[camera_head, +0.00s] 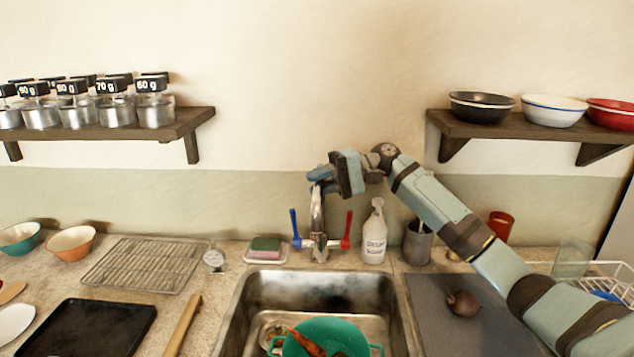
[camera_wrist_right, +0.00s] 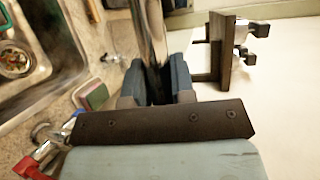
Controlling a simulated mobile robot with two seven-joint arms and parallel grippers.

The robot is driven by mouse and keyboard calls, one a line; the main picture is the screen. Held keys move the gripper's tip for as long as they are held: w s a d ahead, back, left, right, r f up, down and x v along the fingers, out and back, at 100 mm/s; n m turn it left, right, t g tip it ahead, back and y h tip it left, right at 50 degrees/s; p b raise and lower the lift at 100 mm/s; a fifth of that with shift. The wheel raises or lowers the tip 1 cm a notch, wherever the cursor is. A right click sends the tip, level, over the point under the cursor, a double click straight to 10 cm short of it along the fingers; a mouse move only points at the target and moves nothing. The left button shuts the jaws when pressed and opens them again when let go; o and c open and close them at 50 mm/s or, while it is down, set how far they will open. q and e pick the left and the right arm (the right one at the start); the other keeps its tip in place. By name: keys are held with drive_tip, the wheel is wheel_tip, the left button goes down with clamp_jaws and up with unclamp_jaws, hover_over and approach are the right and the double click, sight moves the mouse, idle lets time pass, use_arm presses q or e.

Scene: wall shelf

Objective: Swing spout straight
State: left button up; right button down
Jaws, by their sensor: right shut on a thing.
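The chrome faucet (camera_head: 318,225) stands behind the sink, with a blue lever (camera_head: 295,226) on its left and a red lever (camera_head: 346,230) on its right. My right gripper (camera_head: 318,180) reaches in from the right at the top of the faucet. In the right wrist view the fingers (camera_wrist_right: 158,84) are shut on the chrome spout (camera_wrist_right: 152,40), one on each side. In the head view the spout seems to point toward the front, over the sink; its upper part is partly hidden by the gripper. My left gripper is not in view.
The sink (camera_head: 250,310) holds a green colander (camera_head: 325,340). A sponge on a dish (camera_head: 266,250) is left of the faucet, a soap bottle (camera_head: 375,235) and metal cup (camera_head: 417,243) right of it. Shelves (camera_head: 150,128) hang left and right (camera_head: 520,133) of my arm.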

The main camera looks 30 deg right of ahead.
drive_tip(key=c, duration=1)
unclamp_jaws()
drive_tip(key=shift+d, duration=0.1)
drive_tip(key=v, duration=1.2)
drive_tip(key=shift+b, duration=0.35)
